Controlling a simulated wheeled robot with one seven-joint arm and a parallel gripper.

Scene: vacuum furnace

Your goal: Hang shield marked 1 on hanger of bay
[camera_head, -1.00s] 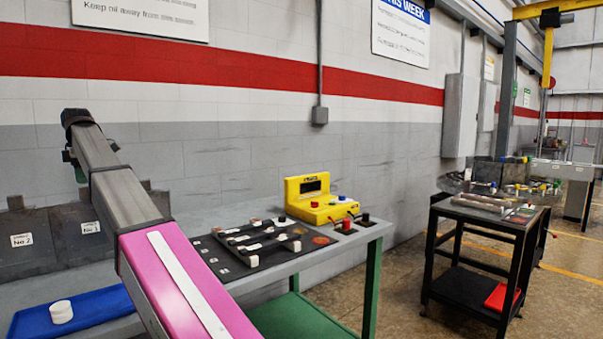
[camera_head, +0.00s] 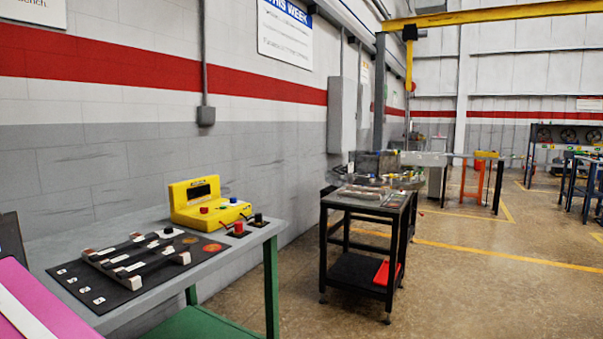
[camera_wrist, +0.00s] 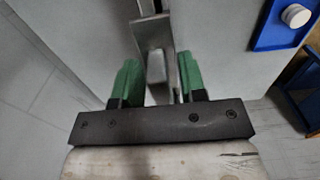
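In the wrist view, my gripper (camera_wrist: 156,85) has two green fingers set apart, with a narrow grey metal piece (camera_wrist: 155,66) between them. A gap shows beside the metal piece, and no firm grip on it can be seen. Whether this piece belongs to the shield marked 1 cannot be told; no number shows on it. In the head view, a dark grey panel (camera_head: 10,242) is cut off at the left edge, with no label visible. The bay and its hanger cannot be made out in the current frames.
A bench (camera_head: 230,240) holds a yellow control box (camera_head: 208,204) and a dark mat with a rack (camera_head: 135,258). A black cart (camera_head: 365,240) stands beyond it. In the wrist view, a blue tray (camera_wrist: 268,38) holds a white round piece (camera_wrist: 295,15). Open floor lies to the right.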

